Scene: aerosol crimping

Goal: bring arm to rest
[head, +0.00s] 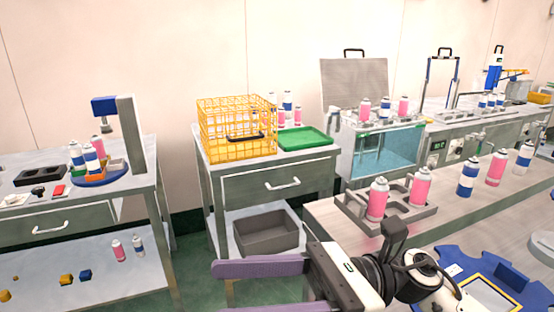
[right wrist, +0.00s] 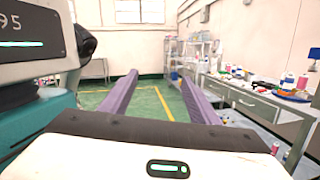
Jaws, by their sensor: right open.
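My right gripper (head: 220,289) reaches in from the right at the bottom of the head view. Its two purple fingers point left and are spread apart with nothing between them. The fingers also show in the right wrist view (right wrist: 158,80), open over a background of green floor. The gripper is in front of the middle table and touches nothing that I can see. My left gripper is not in view.
A grey rack (head: 385,217) with pink cans stands on the right bench (head: 335,215), close to my right arm. A yellow wire basket (head: 237,130) and green tray (head: 305,139) are on the middle table. Open floor (right wrist: 145,103) lies beyond the fingers.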

